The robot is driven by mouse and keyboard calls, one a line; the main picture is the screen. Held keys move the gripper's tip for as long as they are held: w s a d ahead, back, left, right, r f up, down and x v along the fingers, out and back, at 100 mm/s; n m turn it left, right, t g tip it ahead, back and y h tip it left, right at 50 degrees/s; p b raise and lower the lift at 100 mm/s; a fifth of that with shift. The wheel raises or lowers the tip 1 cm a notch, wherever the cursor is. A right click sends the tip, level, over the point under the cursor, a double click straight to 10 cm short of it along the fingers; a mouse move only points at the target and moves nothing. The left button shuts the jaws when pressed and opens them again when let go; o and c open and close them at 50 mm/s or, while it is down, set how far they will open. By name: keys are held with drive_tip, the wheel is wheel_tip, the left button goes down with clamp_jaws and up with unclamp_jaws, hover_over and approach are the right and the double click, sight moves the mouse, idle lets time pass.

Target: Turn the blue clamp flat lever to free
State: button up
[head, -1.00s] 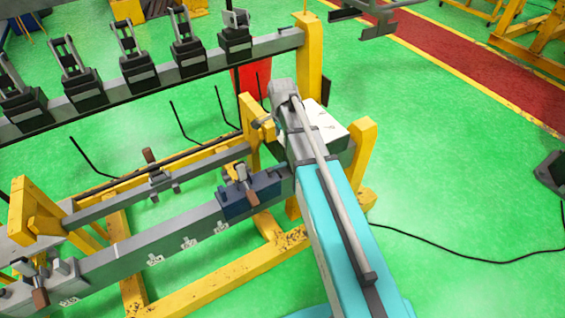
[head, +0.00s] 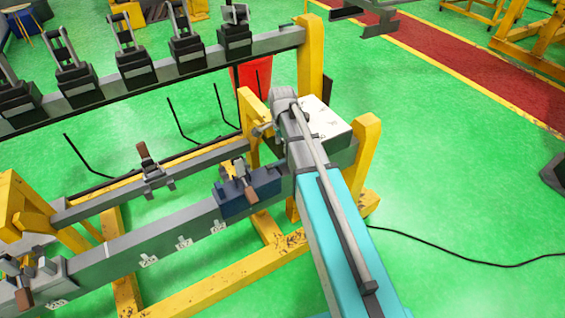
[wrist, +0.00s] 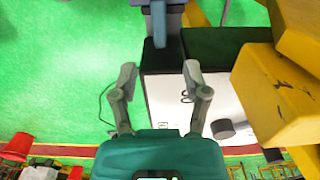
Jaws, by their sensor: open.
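The blue clamp (head: 232,203) sits on the grey lower rail, left of my arm in the head view. Its lever, with a brown grip (head: 250,194), leans forward over the block's front. My gripper is mostly hidden behind my wrist in the head view. In the wrist view my gripper (wrist: 161,80) is open, with its two fingers apart and nothing held between them. A blue-grey part lies beyond the fingertips at the top of that view; I cannot tell whether it belongs to the blue clamp.
A white-topped box (head: 325,122) and a yellow post (head: 367,150) stand close to my wrist. A second rail with a small clamp (head: 153,170) runs behind the blue clamp. A further rail (head: 190,68) carries several black clamps. Green floor at the right is mostly clear.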

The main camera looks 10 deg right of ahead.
sight(282, 160)
drive_tip(key=shift+f+b, duration=3.3)
drive_tip(key=shift+f, duration=0.25)
clamp_jaws()
